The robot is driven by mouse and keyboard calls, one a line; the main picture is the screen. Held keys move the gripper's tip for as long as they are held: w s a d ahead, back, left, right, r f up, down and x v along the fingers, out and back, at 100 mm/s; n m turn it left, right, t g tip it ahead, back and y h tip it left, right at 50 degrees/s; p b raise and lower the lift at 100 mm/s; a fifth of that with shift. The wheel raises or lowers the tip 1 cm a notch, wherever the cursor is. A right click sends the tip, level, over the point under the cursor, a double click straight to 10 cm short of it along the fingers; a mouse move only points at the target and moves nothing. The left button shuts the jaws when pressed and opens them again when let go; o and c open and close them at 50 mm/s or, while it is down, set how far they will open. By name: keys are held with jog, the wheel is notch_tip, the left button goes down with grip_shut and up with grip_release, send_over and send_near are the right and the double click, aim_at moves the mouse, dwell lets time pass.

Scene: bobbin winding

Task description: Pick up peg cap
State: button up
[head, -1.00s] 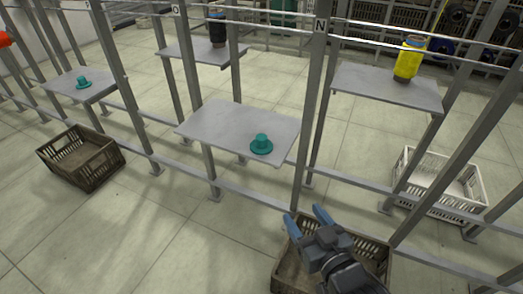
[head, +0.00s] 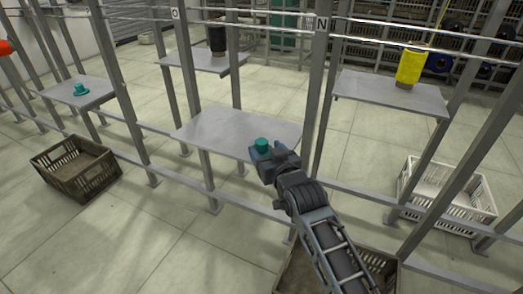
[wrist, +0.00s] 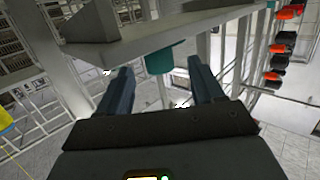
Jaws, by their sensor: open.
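The teal peg cap (head: 262,143) stands on the middle grey shelf (head: 215,130), near its front right corner. Its flange is mostly hidden behind my gripper (head: 263,154). In the wrist view the teal cap (wrist: 166,58) shows ahead, between the lines of my two blue fingers, at the shelf edge (wrist: 185,32). My gripper (wrist: 160,76) is open and empty in front of the cap. Whether a finger touches the cap cannot be told.
A second teal cap (head: 80,89) sits on the left shelf. A black bobbin (head: 217,40) and a yellow bobbin (head: 411,67) stand on other shelves. Metal posts (head: 319,110) flank the middle shelf. Crates stand on the floor at left (head: 75,168) and right (head: 450,190).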

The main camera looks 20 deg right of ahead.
aim_at(264, 147)
jog(key=w, duration=0.1)
jog(key=w+b, duration=0.1)
jog(key=w, duration=0.2)
jog(key=shift+w+f, duration=0.2)
jog(key=shift+f, duration=0.2)
jog(key=shift+c, duration=0.5)
jog(key=c, duration=0.9)
jog(key=shift+c, duration=0.2)
